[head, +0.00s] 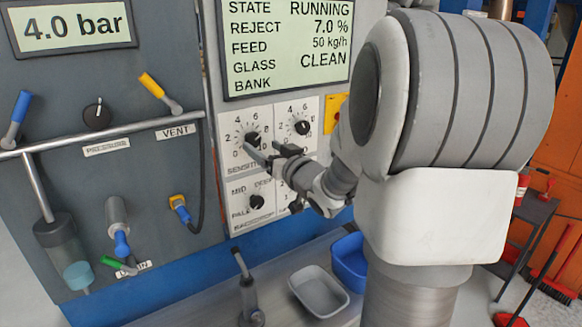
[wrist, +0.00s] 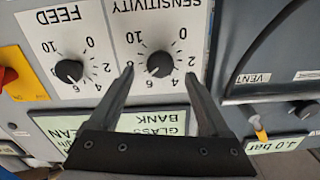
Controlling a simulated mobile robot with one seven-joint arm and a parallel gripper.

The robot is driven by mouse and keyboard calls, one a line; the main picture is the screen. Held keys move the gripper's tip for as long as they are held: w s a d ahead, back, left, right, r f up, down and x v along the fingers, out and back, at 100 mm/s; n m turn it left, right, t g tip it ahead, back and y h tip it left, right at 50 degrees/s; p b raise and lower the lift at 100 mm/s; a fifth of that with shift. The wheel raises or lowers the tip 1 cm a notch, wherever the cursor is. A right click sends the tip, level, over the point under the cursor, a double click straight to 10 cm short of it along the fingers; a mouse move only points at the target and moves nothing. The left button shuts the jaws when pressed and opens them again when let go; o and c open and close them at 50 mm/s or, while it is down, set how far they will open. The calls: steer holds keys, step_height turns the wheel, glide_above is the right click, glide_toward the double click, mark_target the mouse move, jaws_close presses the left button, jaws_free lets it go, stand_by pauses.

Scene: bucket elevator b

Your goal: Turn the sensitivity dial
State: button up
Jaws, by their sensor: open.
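The sensitivity dial (head: 252,139) is a black round knob on a white scale plate, on the grey panel below the display. In the wrist view the dial (wrist: 160,64) appears upside down, with its scale numbers around it. My gripper (head: 262,148) is at the panel by this dial. In the wrist view my gripper (wrist: 159,74) is open, one finger on each side of the knob, with gaps visible. Whether the fingertips reach the knob's depth is unclear. In the head view the fingers partly cover the lower scale and label.
The feed dial (head: 301,127) is close on the right, and it also shows in the wrist view (wrist: 69,71). Another knob (head: 257,202) sits below. A display (head: 287,45) is above. A grey tray (head: 319,292) and blue bin (head: 349,262) stand below.

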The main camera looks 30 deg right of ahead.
steer(key=s, duration=1.3)
steer(key=shift+d, duration=0.2)
